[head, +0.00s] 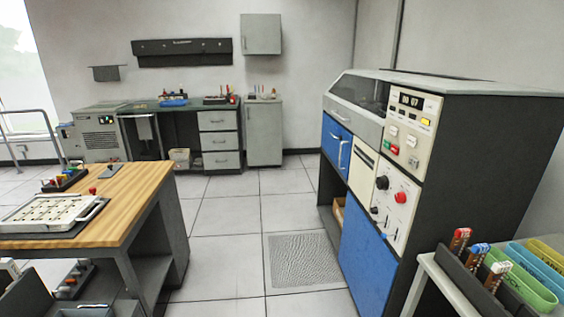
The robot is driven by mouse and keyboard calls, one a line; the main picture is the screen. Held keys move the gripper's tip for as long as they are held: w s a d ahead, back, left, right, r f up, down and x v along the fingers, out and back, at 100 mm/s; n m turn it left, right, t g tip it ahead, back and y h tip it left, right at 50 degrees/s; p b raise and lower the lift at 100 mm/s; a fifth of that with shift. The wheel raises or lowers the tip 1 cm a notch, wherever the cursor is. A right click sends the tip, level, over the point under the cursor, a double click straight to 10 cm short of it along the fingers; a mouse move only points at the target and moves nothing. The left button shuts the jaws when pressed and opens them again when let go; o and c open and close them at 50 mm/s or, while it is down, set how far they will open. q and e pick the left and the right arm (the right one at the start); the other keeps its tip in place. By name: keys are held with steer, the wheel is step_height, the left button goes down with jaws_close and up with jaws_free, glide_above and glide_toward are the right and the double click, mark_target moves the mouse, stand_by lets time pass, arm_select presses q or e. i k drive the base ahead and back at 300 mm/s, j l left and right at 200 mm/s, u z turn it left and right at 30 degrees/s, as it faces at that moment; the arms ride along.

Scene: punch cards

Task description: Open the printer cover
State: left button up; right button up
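A large machine, which looks like the printer (483,160), stands at the right, with dark grey sides, blue front panels and a cream control panel (410,125). Its cover (360,92), a sloped dark window in a grey frame, lies along the top front and looks shut. A light handle (341,152) shows on the blue front panel below it. Neither of my grippers is in view.
A wooden-topped workbench (150,185) with a metal tray stands at the left. A side table (440,285) with punch racks and coloured trays is at the lower right. The tiled floor (225,235) between them is clear, with a grey mat (303,260) beside the machine.

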mark_target(354, 86)
steer(key=i, duration=0.95)
steer(key=i+z, duration=0.1)
steer(key=i, duration=0.9)
steer(key=j, duration=0.1)
